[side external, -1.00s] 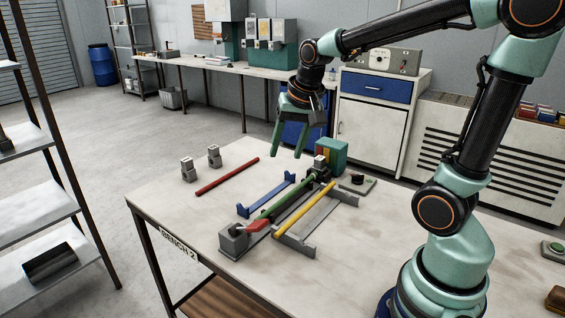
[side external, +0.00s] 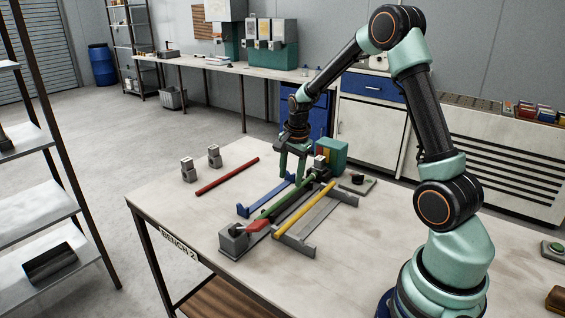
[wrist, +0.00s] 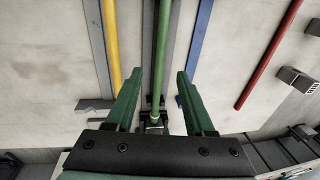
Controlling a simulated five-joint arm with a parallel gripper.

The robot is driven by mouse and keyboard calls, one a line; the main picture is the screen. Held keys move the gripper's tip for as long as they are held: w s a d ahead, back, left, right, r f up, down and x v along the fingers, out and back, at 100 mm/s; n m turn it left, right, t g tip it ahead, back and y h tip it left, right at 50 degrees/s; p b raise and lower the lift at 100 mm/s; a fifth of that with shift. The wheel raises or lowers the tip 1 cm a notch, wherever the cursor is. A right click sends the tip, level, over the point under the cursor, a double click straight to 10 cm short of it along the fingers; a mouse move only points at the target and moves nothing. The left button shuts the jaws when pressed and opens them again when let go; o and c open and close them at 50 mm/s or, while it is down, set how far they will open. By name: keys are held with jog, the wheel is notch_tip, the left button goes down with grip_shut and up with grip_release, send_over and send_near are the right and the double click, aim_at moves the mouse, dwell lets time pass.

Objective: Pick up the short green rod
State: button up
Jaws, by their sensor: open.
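My gripper (side external: 291,179) hangs above the far part of the rod, pointing down. In the wrist view, the green rod (wrist: 163,40) runs between the two spread fingers of my gripper (wrist: 159,75), with space on both sides. My gripper is open and empty. Whether the fingertips reach down to the rod's level is hard to tell.
A yellow rod (side external: 304,211) lies on a grey rack beside the fixture. A red rod (side external: 227,176) lies farther left, near two small grey blocks. The teal box (side external: 332,153) stands close behind my gripper.

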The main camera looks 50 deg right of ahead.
aim_at(289, 194)
jog(key=shift+w+d+f, duration=0.1)
jog(key=shift+w+f, duration=0.05)
jog(key=shift+f, duration=0.85)
jog(key=shift+w+d+f, duration=0.15)
jog(key=shift+w+f, duration=0.05)
jog(key=shift+f, duration=0.85)
jog(key=shift+w+d+f, duration=0.1)
jog(key=shift+w+f, duration=0.05)
jog(key=shift+f, duration=0.85)
grip_shut()
